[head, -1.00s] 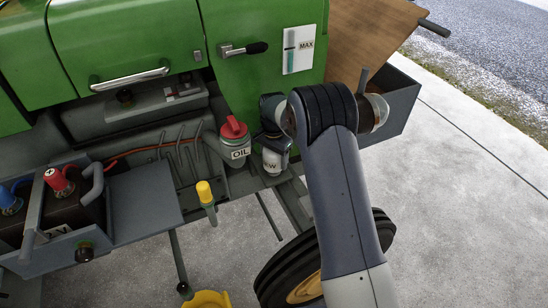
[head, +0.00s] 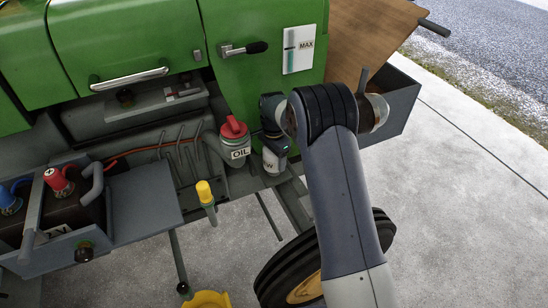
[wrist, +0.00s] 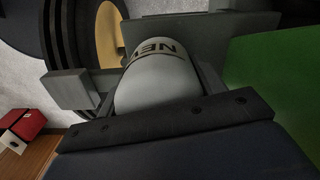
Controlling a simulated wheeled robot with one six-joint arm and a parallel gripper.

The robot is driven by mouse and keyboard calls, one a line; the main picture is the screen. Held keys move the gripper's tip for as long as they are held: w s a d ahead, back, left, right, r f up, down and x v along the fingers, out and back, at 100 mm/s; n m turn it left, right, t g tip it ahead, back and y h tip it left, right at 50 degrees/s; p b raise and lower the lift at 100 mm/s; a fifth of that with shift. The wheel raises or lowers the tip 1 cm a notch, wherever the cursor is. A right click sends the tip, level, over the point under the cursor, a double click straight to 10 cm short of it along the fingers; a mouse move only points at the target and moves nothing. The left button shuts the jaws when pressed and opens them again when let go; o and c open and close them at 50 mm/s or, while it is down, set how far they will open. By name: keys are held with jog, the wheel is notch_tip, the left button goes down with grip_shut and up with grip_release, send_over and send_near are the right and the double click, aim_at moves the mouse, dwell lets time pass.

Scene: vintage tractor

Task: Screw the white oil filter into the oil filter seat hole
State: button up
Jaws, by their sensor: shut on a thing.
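The white oil filter (wrist: 158,80), with dark "NEW" lettering, sits between the two fingers of my gripper (wrist: 150,92) in the wrist view. The fingers are shut on it from both sides. In the head view my gripper (head: 273,160) points down in front of the green body, just right of the oil container.
The grey oil container (head: 236,154) with a red cap stands close left of my gripper. A yellow-topped piece (head: 205,192) is farther left. The green tractor body (head: 262,85) is behind. A wheel (head: 290,275) and grey bars lie below. A grey box (head: 400,105) is at right.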

jog(key=shift+m, duration=0.8)
jog(key=shift+m, duration=0.9)
jog(key=o, duration=0.5)
jog(key=shift+n, duration=0.9)
jog(key=shift+n, duration=0.9)
